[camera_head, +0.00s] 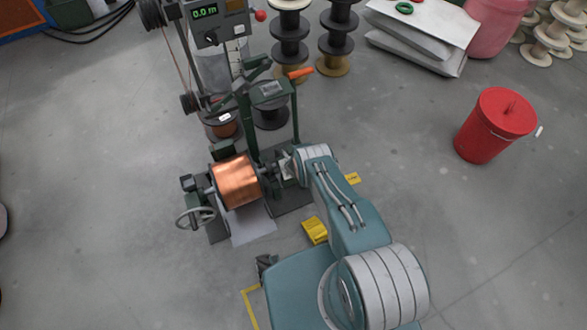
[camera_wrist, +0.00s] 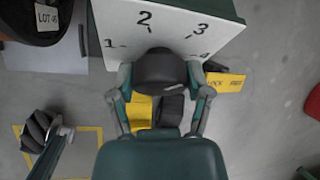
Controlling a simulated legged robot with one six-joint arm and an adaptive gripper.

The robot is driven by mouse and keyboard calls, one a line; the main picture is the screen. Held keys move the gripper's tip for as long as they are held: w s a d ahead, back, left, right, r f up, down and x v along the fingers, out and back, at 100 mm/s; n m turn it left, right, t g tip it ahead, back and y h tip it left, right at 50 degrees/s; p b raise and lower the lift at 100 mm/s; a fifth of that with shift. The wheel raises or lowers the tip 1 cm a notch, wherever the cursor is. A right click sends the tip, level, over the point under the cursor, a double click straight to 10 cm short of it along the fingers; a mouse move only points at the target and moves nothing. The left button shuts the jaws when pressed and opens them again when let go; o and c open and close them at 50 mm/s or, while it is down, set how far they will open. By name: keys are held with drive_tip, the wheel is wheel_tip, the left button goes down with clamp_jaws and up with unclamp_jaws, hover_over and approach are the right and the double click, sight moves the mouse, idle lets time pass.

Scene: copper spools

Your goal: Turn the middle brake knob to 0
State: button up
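In the wrist view a dark round brake knob (camera_wrist: 160,72) sits on a white dial plate (camera_wrist: 112,20) with the numbers 1, 2, 3 and 4 showing. The 0 is not visible, and I cannot read the knob's pointer. My gripper (camera_wrist: 160,76) has one finger on each side of the knob, with no clear gap between fingertips and knob. In the head view my gripper (camera_head: 287,166) is at the winding machine (camera_head: 250,135), right of the copper spool (camera_head: 237,181). The knob is hidden there, and I cannot confirm that it is the middle one.
A handwheel (camera_head: 195,218) is left of the copper spool. An orange-tipped lever (camera_head: 300,73) rises behind my gripper. Yellow labels (camera_wrist: 225,82) lie beyond the dial plate. A red bin (camera_head: 495,125) stands at right, with dark spools (camera_head: 290,50) at the back. The floor at right is mostly clear.

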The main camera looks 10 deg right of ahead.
drive_tip(key=shift+n, duration=0.3)
drive_tip(key=n+t+h, duration=0.1)
drive_tip(key=n, duration=0.2)
drive_tip(key=shift+s+a+h, duration=0.1)
drive_tip(key=shift+h, duration=0.2)
drive_tip(key=n+t, duration=0.1)
drive_tip(key=n, duration=0.1)
drive_tip(key=n+t+h, duration=0.1)
drive_tip(key=n, duration=0.2)
drive_tip(key=shift+h, duration=0.3)
drive_tip(key=shift+n, duration=0.3)
drive_tip(key=o, duration=1.1)
drive_tip(key=shift+o, duration=0.2)
drive_tip(key=shift+s+r, duration=0.1)
drive_tip(key=v, duration=1.1)
drive_tip(key=shift+s, duration=0.4)
